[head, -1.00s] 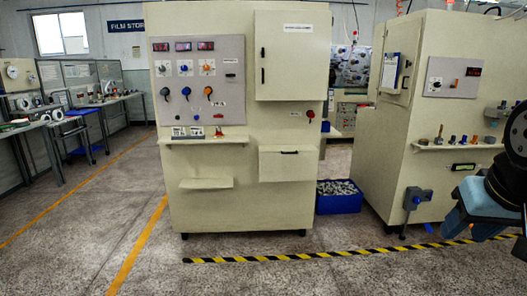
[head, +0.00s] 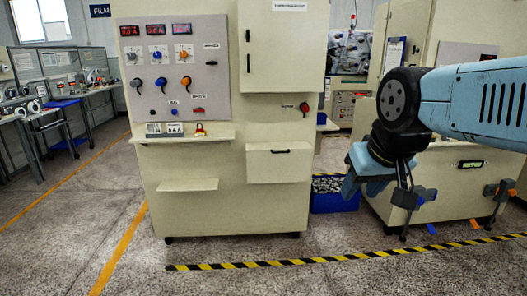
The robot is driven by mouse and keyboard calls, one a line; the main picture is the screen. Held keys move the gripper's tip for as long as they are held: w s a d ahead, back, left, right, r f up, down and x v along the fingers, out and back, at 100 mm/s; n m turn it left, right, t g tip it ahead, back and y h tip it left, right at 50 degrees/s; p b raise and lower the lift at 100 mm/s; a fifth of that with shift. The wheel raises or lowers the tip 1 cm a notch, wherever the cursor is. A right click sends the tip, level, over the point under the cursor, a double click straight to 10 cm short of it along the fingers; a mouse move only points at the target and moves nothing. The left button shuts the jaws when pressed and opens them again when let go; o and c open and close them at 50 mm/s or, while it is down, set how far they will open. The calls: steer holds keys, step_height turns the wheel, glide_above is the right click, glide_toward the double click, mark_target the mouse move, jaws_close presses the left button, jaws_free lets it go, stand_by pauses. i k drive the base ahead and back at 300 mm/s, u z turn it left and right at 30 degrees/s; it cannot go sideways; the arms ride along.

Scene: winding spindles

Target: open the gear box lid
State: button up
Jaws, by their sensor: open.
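A cream cabinet carries a box-shaped cover (head: 279,175) at its lower right, with a dark horizontal handle (head: 281,152) near its top edge; it looks closed. No readable label marks it as the gear box lid, so I cannot tell for certain. Above it is a closed upright door (head: 288,50) with a dark vertical handle. My gripper (head: 374,187) hangs from the blue arm at the right, to the right of the cover and apart from it. It is open, and I see nothing held in it.
A blue bin (head: 335,201) of metal parts stands on the floor between the cabinets. A second cream cabinet (head: 455,200) is behind my arm at the right. A shelf (head: 188,184) juts out left of the cover. Striped floor tape (head: 290,262) crosses the clear floor in front.

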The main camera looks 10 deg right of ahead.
mark_target(278, 146)
steer(key=z, duration=0.15)
steer(key=k, duration=0.9)
steer(key=u, duration=0.15)
steer(key=i, duration=1.85)
steer(key=z, duration=0.1)
